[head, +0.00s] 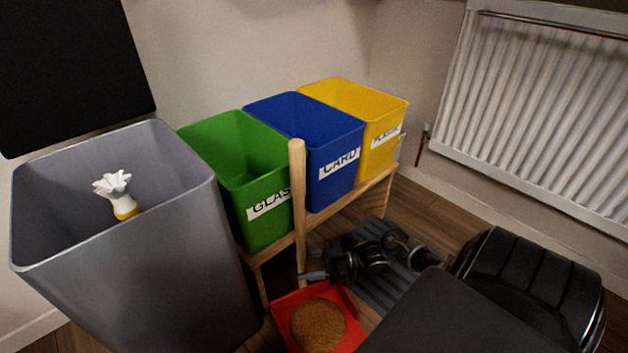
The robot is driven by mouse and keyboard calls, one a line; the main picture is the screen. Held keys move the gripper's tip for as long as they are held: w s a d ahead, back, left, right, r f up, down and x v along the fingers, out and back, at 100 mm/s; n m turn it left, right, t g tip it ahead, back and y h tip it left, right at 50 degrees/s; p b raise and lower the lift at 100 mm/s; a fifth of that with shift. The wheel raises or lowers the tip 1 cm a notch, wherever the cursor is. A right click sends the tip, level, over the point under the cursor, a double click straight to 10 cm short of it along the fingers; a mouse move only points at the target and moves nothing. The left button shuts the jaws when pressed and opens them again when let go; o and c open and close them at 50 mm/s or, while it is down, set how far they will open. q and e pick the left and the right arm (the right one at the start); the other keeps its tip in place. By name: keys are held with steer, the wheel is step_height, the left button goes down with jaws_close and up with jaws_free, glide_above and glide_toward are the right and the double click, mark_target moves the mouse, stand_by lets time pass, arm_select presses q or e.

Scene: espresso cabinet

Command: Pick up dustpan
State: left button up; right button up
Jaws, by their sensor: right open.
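The dustpan is a red pan (345,301) on the floor at the bottom middle, with a tall, upright wooden handle (298,190). A round brown heap (318,325) lies in the pan. My right gripper (309,268) reaches in from the right, low down beside the handle and just above the pan's back edge. Its jaws are open and its fingertips point left at the lower handle. I cannot tell whether the handle stands between the fingers or whether they touch it. My left gripper is out of view.
A large grey bin (130,270) stands open at left, with a white-and-yellow item (118,195) inside. Green (265,175), blue (335,170) and yellow (385,118) bins stand on a wooden rack (377,192) close behind the handle. A grey ridged mat (385,275) lies under my right arm. A radiator (550,110) is at right.

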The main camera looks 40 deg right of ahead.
steer(key=x, duration=0.3)
steer(key=shift+b, duration=0.3)
steer(key=shift+c, duration=0.4)
steer(key=shift+d, duration=0.1)
jaws_close()
stand_by(0.6)
